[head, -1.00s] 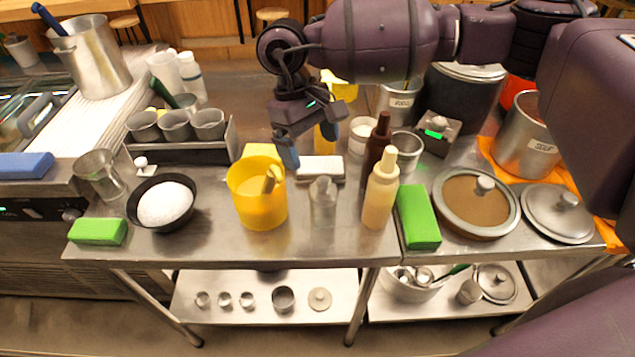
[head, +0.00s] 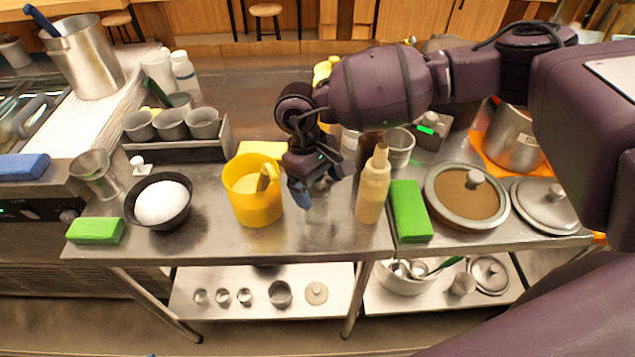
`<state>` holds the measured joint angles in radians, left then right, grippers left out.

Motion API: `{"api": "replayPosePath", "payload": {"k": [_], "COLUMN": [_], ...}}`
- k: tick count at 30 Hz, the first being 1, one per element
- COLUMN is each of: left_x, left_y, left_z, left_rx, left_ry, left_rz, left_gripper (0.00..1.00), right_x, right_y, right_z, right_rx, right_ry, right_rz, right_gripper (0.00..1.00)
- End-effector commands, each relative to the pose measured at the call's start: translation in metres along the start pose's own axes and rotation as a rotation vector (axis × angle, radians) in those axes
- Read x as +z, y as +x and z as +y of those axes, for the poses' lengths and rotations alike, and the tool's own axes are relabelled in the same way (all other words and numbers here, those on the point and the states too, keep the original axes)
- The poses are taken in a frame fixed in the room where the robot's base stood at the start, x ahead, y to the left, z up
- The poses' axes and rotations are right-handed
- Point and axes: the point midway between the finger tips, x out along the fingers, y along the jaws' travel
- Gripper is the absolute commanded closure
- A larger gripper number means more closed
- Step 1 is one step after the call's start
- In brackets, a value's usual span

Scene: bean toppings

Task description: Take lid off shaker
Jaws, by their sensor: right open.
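The shaker (head: 319,208) looks like a small clear-grey container with a lid, standing on the steel counter between the yellow pitcher and the tan squeeze bottle. My right gripper (head: 317,190) is low over it, fingers pointing down. It is open, with one blue-grey finger on the shaker's left side. The gripper hides the lid and much of the shaker, so I cannot tell whether the fingers touch it. My left gripper is not in view.
The yellow pitcher (head: 252,205) stands close on the left and the tan bottle (head: 373,192) close on the right, with a dark bottle behind it. A green sponge (head: 410,212) and a lidded pot (head: 464,200) are farther right. The counter's front edge is clear.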

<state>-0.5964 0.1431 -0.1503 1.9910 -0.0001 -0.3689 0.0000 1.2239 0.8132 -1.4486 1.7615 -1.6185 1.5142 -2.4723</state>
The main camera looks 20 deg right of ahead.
Motion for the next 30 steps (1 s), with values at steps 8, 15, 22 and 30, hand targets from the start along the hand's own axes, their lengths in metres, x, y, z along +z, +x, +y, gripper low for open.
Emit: {"api": "replayPosePath", "payload": {"k": [8,15,22,30], "left_x": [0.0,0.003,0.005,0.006], "left_y": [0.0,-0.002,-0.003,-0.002], "left_z": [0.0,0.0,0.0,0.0], "left_rx": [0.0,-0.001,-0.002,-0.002], "left_ry": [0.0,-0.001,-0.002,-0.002], "left_rz": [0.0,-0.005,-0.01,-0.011], "left_gripper": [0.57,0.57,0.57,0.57], "right_x": [0.0,0.0,0.001,0.011], "right_y": [0.0,0.0,-0.003,-0.041], "right_z": [0.0,0.0,0.0,0.001], "right_rx": [0.0,0.0,0.001,0.002], "right_ry": [0.0,-0.001,0.0,-0.001], "right_rz": [0.0,0.0,0.001,0.005], "right_gripper": [0.28,0.46,0.46,0.46]}}
